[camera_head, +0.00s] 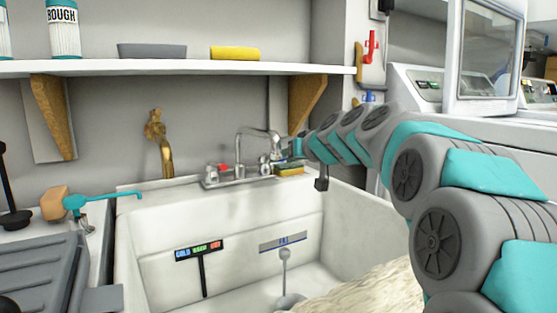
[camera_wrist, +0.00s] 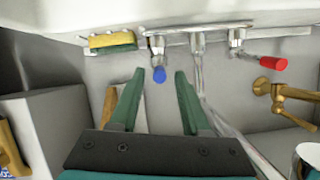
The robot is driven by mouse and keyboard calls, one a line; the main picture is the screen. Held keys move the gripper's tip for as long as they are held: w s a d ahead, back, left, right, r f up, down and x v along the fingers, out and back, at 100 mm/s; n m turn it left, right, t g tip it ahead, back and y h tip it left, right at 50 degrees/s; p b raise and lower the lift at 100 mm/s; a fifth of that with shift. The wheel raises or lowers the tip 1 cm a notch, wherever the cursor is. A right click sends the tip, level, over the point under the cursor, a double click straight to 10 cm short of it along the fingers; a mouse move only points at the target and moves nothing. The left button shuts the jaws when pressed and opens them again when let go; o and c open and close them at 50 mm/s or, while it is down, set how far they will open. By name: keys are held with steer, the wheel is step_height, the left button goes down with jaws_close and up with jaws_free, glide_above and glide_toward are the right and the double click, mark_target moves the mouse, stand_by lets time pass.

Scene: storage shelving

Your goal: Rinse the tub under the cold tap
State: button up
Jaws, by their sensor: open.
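The metal faucet (camera_head: 240,165) stands on the back ledge of the white sink. Its cold tap has a blue knob (camera_wrist: 159,75), seen in the wrist view. Its other tap has a red handle (camera_wrist: 274,63). My gripper (camera_wrist: 159,73) is open, its two green fingers on either side of the blue knob in the picture. I cannot tell whether they touch it. In the head view my gripper (camera_head: 283,150) is at the right end of the faucet. I cannot identify the tub for certain; a pale round-rimmed thing (camera_wrist: 309,156) is cut off at the wrist view's corner.
A yellow-green sponge (camera_head: 290,169) lies beside the faucet; it also shows in the wrist view (camera_wrist: 111,42). A brass tap (camera_head: 160,140) is on the wall to the left. A shelf (camera_head: 200,67) runs above. The sink basin (camera_head: 150,225) lies below the faucet.

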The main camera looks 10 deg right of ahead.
steer(key=shift+x, duration=1.45)
jaws_close()
stand_by(0.4)
